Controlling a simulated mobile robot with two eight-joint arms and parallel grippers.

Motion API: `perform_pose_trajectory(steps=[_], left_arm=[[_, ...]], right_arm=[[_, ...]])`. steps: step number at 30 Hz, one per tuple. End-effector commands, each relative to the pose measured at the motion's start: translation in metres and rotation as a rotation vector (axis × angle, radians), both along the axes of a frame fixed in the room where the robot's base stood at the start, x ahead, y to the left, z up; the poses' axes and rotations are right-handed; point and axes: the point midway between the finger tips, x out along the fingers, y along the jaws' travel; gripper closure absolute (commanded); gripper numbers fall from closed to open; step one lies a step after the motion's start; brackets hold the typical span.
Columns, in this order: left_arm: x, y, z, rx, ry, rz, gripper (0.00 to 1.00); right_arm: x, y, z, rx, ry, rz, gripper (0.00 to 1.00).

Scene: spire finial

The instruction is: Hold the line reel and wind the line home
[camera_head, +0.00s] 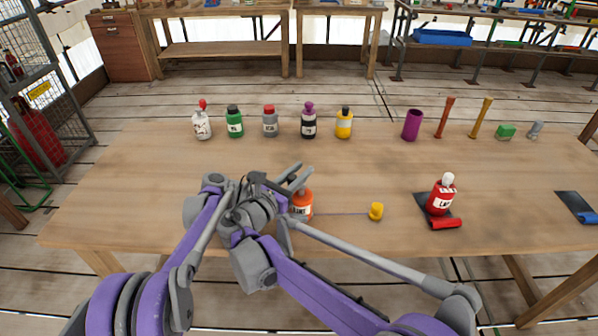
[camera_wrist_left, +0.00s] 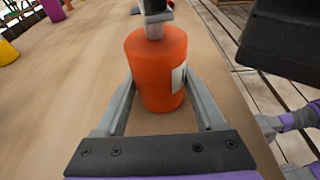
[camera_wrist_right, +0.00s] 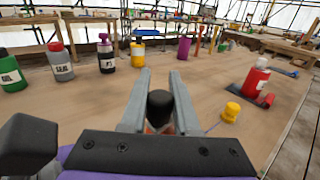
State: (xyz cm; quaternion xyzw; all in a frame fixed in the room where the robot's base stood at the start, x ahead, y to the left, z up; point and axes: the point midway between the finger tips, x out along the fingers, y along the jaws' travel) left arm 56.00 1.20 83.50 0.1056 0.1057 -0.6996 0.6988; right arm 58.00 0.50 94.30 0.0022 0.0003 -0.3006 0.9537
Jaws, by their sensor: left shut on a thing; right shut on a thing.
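The line reel, an orange bottle-shaped body with a white label (camera_head: 302,205), stands on the table, partly hidden by my arms. My left gripper (camera_wrist_left: 160,98) is shut around the orange body, one finger on each side. My right gripper (camera_head: 298,176) is above it, shut on the black knob (camera_wrist_right: 160,108) at the reel's top. The knob sits between its fingers in the right wrist view. A thin line (camera_head: 340,214) runs from the reel along the table to a small yellow end piece (camera_head: 376,211), which lies apart to the right.
A red bottle (camera_head: 441,195) stands on a dark mat to the right, with a red roll (camera_head: 446,223) beside it. Several bottles (camera_head: 270,121) stand in a back row. A purple cup (camera_head: 412,125) is at the back right. The table between reel and red bottle is mostly clear.

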Motion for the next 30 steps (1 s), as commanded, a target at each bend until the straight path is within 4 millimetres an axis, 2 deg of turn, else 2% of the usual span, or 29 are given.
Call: perform_pose_trajectory(steps=[10, 11, 15, 16, 25, 30], left_arm=[[0.000, 0.000, 0.000, 0.000, 0.000, 0.001, 0.60], [0.000, 0.000, 0.000, 0.000, 0.000, 0.001, 0.60], [0.000, 0.000, 0.000, 0.000, 0.000, 0.001, 0.60], [0.000, 0.000, 0.000, 0.000, 0.000, 0.001, 0.60], [0.000, 0.000, 0.000, 0.000, 0.000, 0.001, 0.60], [0.000, 0.000, 0.000, 0.000, 0.000, 0.001, 0.60]], right_arm=[[0.000, 0.000, 0.000, 0.000, 0.000, -0.003, 1.00], [0.000, 0.000, 0.000, 0.000, 0.000, -0.002, 0.67], [0.000, 0.000, 0.000, 0.000, 0.000, -0.002, 0.42], [0.000, 0.000, 0.000, 0.000, 0.000, -0.002, 0.40], [0.000, 0.000, 0.002, 0.000, 0.000, -0.002, 0.40], [0.000, 0.000, 0.021, 0.000, 0.000, -0.001, 0.40]])
